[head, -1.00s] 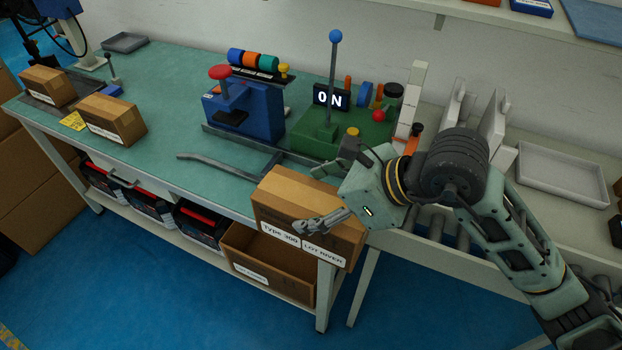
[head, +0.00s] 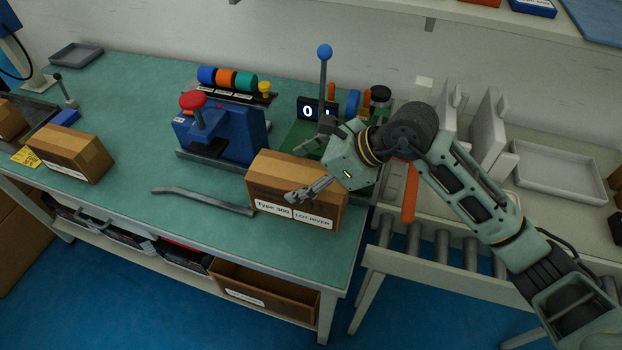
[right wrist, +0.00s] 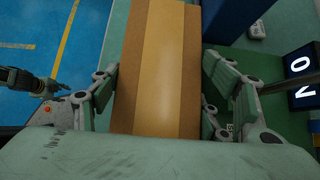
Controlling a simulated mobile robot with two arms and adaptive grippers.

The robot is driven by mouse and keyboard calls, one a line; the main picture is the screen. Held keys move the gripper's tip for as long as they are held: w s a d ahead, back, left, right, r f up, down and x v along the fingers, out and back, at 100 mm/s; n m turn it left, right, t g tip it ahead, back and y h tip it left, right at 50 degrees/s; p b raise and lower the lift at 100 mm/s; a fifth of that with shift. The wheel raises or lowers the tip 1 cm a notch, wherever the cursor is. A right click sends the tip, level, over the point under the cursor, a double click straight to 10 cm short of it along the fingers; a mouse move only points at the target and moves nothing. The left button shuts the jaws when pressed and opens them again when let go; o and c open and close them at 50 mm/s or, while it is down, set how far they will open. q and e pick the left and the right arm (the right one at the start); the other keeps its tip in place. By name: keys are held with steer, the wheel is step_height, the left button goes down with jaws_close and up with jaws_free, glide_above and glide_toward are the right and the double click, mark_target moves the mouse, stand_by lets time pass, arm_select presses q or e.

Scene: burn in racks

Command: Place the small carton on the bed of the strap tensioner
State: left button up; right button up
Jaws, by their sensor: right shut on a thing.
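The carton (head: 268,179) labelled "Type 300" and "LOT RIVER" is in my right gripper (head: 307,169), over the front right part of the green bench. In the right wrist view the fingers (right wrist: 160,98) are on both sides of the carton (right wrist: 154,70). Whether its underside touches anything is hidden. A blue machine (head: 245,135) with a red knob stands behind and left of it. A green machine (head: 295,137) with a blue-ball lever stands behind it, partly hidden by my arm. Which is the strap tensioner is unclear. A dark gripper, apparently my left (right wrist: 35,84), shows at the wrist view's edge, its jaws unclear.
Another carton (head: 70,152) lies on the left of the bench (head: 140,200). A grey curved bar (head: 202,199) lies left of the held carton. A roller conveyor (head: 430,256) and a pale tray (head: 558,170) are at the right. The bench's front middle is mostly clear.

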mark_target(320, 166)
steer(key=shift+w+d+f, duration=0.2)
steer(key=shift+w+f, duration=0.1)
steer(key=shift+w, duration=0.35)
steer(key=shift+w+d+f, duration=0.2)
steer(key=shift+w+f, duration=0.1)
steer(key=shift+w, duration=0.3)
steer(key=shift+w+d+f, duration=0.2)
steer(key=shift+w+f, duration=0.05)
steer(key=shift+f, duration=0.05)
steer(key=shift+f+p, duration=0.35)
step_height(320, 166, down, 2)
steer(key=shift+f+p, duration=0.15)
steer(key=shift+p, duration=0.15)
steer(key=shift+f, duration=0.4)
arm_select(q)
steer(key=shift+w+a+r, duration=0.3)
steer(key=shift+w+r, duration=0.1)
steer(key=shift+w, duration=0.15)
steer(key=shift+w+a+r, duration=0.3)
steer(key=shift+w+r, duration=0.05)
steer(key=shift+w, duration=0.15)
arm_select(e)
steer(key=shift+f, duration=0.1)
steer(key=o, duration=1.8)
steer(key=shift+f, duration=0.15)
arm_select(q)
steer(key=shift+w, duration=0.1)
